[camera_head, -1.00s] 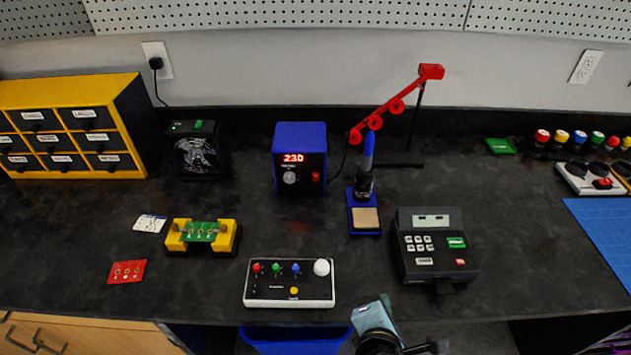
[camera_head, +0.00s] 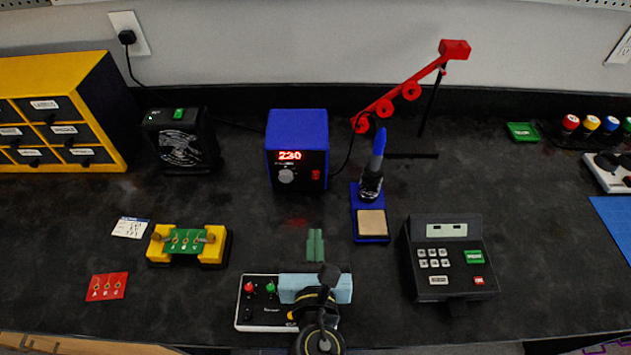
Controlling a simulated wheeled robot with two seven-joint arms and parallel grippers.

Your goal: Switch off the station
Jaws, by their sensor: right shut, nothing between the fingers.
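The blue soldering station (camera_head: 296,128) stands at the back middle of the bench, its red display lit and reading 230. A dial (camera_head: 286,176) and a small red switch (camera_head: 316,174) sit on its front face. The soldering iron (camera_head: 373,172) rests upright in its blue stand (camera_head: 371,226) to the right. My right gripper (camera_head: 315,243) is shut and empty, its green fingers pointing toward the station. It is in front of the station, apart from it, and its body hides much of the white control box (camera_head: 257,318). My left gripper is not in view.
A black fan (camera_head: 183,140) is left of the station. A yellow board holder (camera_head: 190,243) and red card (camera_head: 107,287) lie front left. A keypad device (camera_head: 449,258) stands at right. A red jointed arm (camera_head: 402,92) rises behind the iron. Bench between gripper and station is clear.

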